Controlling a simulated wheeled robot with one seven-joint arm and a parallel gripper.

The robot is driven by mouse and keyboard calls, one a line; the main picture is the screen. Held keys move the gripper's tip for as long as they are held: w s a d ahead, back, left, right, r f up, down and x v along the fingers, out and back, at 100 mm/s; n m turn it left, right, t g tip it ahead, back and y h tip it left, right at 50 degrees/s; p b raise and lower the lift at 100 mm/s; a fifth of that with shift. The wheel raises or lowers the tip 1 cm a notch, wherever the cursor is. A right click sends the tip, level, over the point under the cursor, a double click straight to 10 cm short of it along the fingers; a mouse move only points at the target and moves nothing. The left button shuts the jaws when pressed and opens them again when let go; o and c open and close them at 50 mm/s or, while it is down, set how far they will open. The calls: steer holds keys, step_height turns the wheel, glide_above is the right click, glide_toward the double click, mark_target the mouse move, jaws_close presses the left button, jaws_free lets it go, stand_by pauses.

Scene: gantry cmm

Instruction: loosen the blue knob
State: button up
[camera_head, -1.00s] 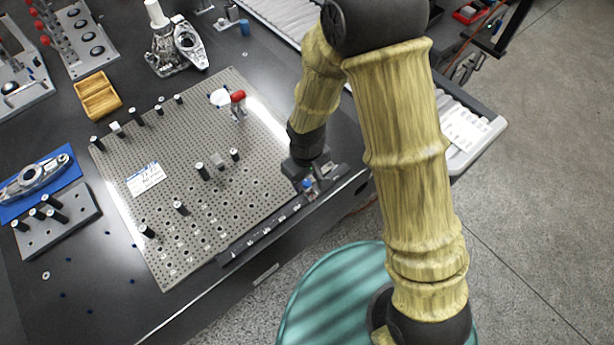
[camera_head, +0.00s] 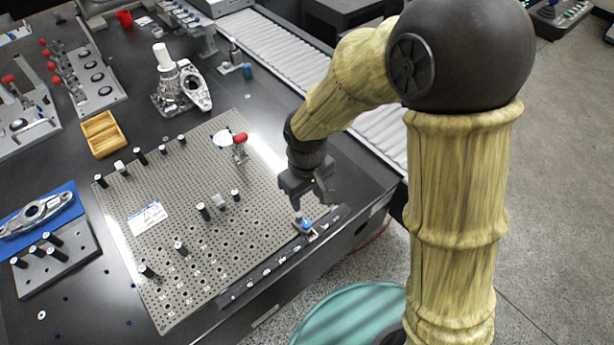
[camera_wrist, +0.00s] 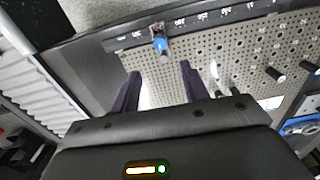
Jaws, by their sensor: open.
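The blue knob (camera_head: 306,225) sits on a small fixture at the near right corner of the perforated plate (camera_head: 190,240). It also shows in the wrist view (camera_wrist: 159,42), at the plate's edge beside a dark labelled strip. My gripper (camera_head: 312,197) is above the knob and a little behind it in the head view, apart from it. In the wrist view its two dark fingers (camera_wrist: 161,82) are spread, with nothing between them, and the knob lies beyond their tips.
A red-handled clamp (camera_head: 240,145) stands on the plate behind my gripper. Several black pins, such as one pin (camera_head: 203,211), stand across the plate. A wooden tray (camera_head: 103,134) and a metal casting (camera_head: 182,85) lie farther back. The table's front right edge is close to the knob.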

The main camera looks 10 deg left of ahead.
step_height(320, 180, up, 6)
steer(key=shift+f, duration=0.1)
stand_by(0.5)
steer(key=d+r+m+t+p, duration=0.1)
steer(key=d+r+m+p, duration=0.3)
steer(key=d, duration=0.7)
steer(key=s+d+r+m+t+p, duration=0.1)
steer(key=d+r+m+p, duration=0.3)
steer(key=d, duration=0.7)
steer(key=shift+s+d+r+m+t+p, duration=0.3)
steer(key=shift+m+p, duration=0.1)
steer(key=shift+m, duration=0.4)
steer(key=shift+w, duration=0.1)
